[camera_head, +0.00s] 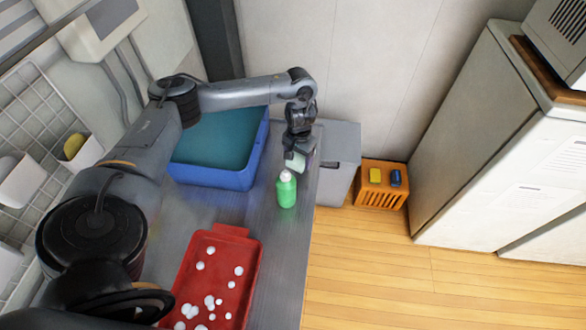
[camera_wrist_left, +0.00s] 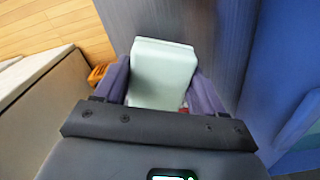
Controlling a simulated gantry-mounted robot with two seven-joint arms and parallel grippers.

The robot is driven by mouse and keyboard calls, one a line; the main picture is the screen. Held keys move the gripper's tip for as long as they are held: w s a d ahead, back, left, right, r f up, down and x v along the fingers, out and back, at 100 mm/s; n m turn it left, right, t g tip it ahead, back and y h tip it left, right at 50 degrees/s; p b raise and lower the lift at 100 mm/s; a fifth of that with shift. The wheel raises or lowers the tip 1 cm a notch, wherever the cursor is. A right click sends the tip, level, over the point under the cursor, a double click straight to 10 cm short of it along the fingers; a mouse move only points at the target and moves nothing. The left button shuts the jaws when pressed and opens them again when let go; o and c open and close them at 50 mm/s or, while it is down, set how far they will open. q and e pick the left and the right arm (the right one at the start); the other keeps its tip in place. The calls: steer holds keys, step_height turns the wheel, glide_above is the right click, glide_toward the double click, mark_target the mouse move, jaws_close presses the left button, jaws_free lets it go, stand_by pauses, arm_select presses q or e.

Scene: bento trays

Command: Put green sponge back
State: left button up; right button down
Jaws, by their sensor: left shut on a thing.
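My left gripper (camera_head: 297,158) is shut on the green sponge (camera_head: 298,162), a pale green block. The sponge sits between the two fingers in the left wrist view (camera_wrist_left: 163,72). In the head view my left gripper is over the right edge of the metal counter, just behind the green bottle and right of the blue basin. My fingers hide part of the sponge in the head view. My right gripper is not in view.
A green bottle (camera_head: 286,190) stands just in front of my left gripper. A blue basin (camera_head: 261,140) is at the left, a red tray (camera_head: 250,250) with white bits in front. A wire rack (camera_head: 30,120) with holders, one with a yellow item (camera_head: 74,145), hangs at far left.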

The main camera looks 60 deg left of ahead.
arm_select(q)
steer(key=shift+s+a+f, duration=0.25)
steer(key=shift+a+f, duration=0.05)
steer(key=shift+a, duration=0.15)
steer(key=shift+s+a+f, duration=0.25)
steer(key=shift+a+f, duration=0.05)
steer(key=shift+a, duration=0.15)
steer(key=shift+f, duration=2)
steer(key=shift+f, duration=0.1)
steer(key=o, duration=0.9)
steer(key=shift+o, duration=0.2)
